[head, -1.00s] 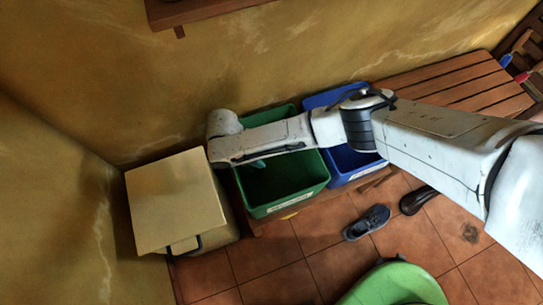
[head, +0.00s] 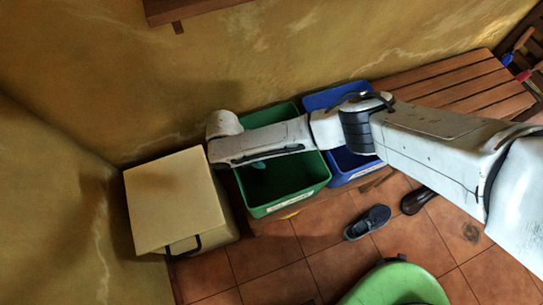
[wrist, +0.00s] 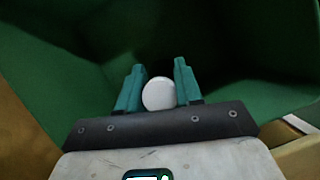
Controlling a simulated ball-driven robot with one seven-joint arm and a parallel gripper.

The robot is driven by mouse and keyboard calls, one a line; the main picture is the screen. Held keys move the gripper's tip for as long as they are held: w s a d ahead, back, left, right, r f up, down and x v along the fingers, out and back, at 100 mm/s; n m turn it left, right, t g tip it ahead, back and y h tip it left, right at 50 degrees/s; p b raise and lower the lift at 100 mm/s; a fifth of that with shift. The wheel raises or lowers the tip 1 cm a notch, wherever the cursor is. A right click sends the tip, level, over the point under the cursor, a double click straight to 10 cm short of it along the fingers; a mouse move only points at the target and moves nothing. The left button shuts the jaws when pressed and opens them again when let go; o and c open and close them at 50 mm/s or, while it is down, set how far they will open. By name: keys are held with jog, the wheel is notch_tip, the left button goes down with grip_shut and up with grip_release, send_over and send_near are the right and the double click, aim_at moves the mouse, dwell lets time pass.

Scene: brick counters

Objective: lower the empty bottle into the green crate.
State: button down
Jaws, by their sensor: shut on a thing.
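The green crate (head: 290,196) stands on the wooden bench against the wall, with a white label on its front. My gripper (wrist: 158,82) has teal fingers and is shut on the bottle (wrist: 159,94). In the wrist view only the bottle's round white top shows between the fingers; its body is hidden below. The crate's green walls surround the gripper in that view. In the head view my arm crosses over the crate and hides part of it. A bit of teal gripper (head: 259,165) shows below the arm inside the crate's opening, and the bottle cannot be made out there.
A cream box (head: 172,197) with a dark handle stands close on the crate's left. A blue crate (head: 352,168) stands right beside it on the right. A shoe (head: 367,222) lies on the tiled floor, and a light green rounded object (head: 396,285) is at the front.

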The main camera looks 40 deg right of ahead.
jog(key=c, duration=0.7)
grip_release()
jog(key=shift+o, duration=0.2)
jog(key=p+v, duration=0.2)
jog(key=v, duration=0.8)
jog(key=shift+r+p, duration=0.3)
jog(key=shift+r, duration=0.05)
jog(key=shift+a, duration=0.1)
